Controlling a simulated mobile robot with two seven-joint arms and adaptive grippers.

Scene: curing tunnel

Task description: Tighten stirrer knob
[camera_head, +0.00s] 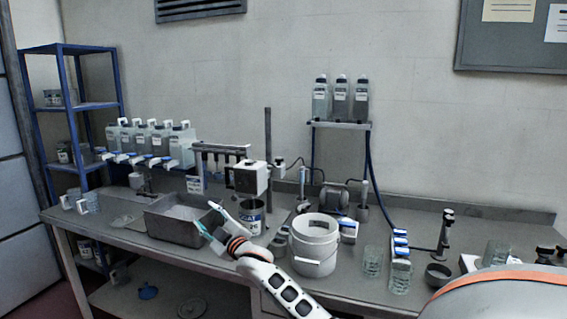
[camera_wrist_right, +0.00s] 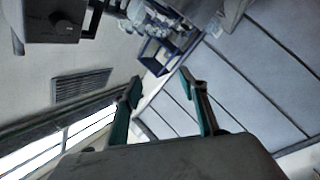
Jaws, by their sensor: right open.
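The stirrer has a white boxy head (camera_head: 250,178) on a dark upright post (camera_head: 268,140), above a labelled can (camera_head: 252,214). In the right wrist view, a dark box with a round knob (camera_wrist_right: 66,22) shows at the top left; it looks like the stirrer head, upside down. My right gripper (camera_head: 208,217) is open and empty, left of the can and in front of the head. Its two spread fingers (camera_wrist_right: 160,84) show in the wrist view, with the knob beyond and to the left of them. The knob is too small to make out in the head view. My left gripper is out of view.
A grey basin (camera_head: 168,228) lies left of my right gripper. A white bucket (camera_head: 314,250) stands right of the can. Glass beakers (camera_head: 373,262) stand farther right. A blue shelf rack (camera_head: 68,105) is at the left. Bottles (camera_head: 340,98) stand on a wall shelf.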

